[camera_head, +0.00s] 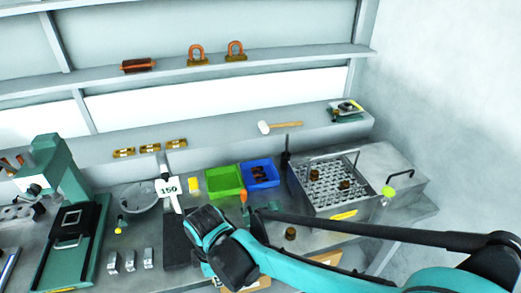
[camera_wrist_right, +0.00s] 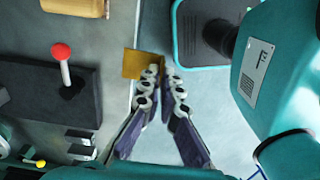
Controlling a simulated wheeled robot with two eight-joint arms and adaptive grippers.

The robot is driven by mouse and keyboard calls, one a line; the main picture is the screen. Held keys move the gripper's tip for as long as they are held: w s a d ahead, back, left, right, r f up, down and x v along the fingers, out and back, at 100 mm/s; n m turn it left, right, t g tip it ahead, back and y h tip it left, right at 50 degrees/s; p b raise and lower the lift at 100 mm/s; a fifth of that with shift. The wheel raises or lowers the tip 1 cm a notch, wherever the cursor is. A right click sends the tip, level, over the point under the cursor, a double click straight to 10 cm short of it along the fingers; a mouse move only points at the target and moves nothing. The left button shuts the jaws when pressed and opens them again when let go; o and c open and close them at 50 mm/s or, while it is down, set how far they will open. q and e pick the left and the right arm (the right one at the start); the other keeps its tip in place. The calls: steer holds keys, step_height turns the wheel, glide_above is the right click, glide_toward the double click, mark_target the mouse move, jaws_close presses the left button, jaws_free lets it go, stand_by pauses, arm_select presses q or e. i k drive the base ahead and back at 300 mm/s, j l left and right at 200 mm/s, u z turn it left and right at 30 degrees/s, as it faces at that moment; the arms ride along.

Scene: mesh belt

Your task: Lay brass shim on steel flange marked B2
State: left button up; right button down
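In the right wrist view, my right gripper (camera_wrist_right: 160,73) has its fingertips almost together at the lower right corner of a flat, square brass shim (camera_wrist_right: 140,64). The gripper looks shut on that corner, and most of the shim sticks out to the left of the tips. In the head view, my right gripper (camera_head: 202,225) reaches in from the right over the bench, and its fingertips and the shim cannot be made out. A round grey disc (camera_head: 136,198) lies left of it and may be a flange. No B2 mark is readable. My left gripper is not seen.
A green bin (camera_head: 224,192) and a blue bin (camera_head: 276,176) stand behind the gripper. A mesh basket (camera_head: 324,205) is at the right, a teal press (camera_head: 52,160) at the left. The wrist view shows a red-knobbed lever (camera_wrist_right: 62,54) on a black base.

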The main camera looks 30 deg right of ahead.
mark_target(346, 105)
steer(key=k+l, duration=0.1)
steer(key=l, duration=0.5)
steer(key=k+l, duration=0.1)
steer(key=l, duration=0.5)
steer(key=k+l, duration=0.15)
steer(key=l, duration=0.4)
steer(key=k+l, duration=0.1)
steer(key=l, duration=0.5)
